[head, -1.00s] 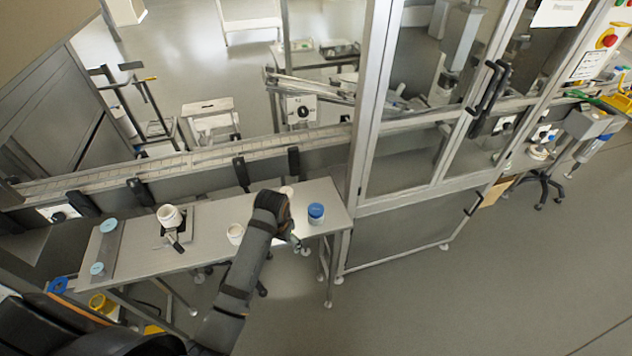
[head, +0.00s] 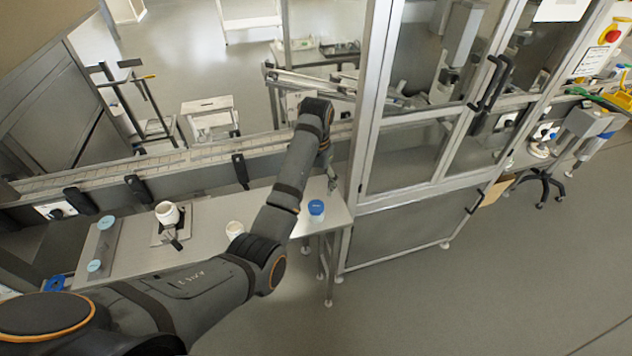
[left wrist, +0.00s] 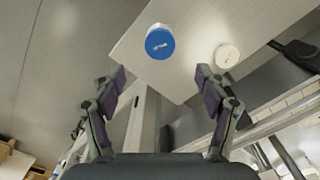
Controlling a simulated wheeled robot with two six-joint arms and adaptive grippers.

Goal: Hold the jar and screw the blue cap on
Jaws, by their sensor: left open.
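A white jar with a blue cap on top (head: 316,208) stands upright near the right end of the bench; whether the cap is tight I cannot tell. It shows in the left wrist view too (left wrist: 159,43). My left gripper (head: 329,184) is beyond this jar in the head view, partly hidden by its own wrist. In the left wrist view its two fingers (left wrist: 162,85) are apart with nothing between them, and the blue cap lies beyond the fingertips. My right gripper is not in view.
A white jar (head: 167,212) stands at a dark holder on the bench (head: 130,262). Another white jar (head: 235,230) is beside my left arm. Pale blue discs (head: 106,222) lie at the left end. A conveyor (head: 200,158) runs behind; a glazed metal-framed cabinet (head: 367,130) stands right.

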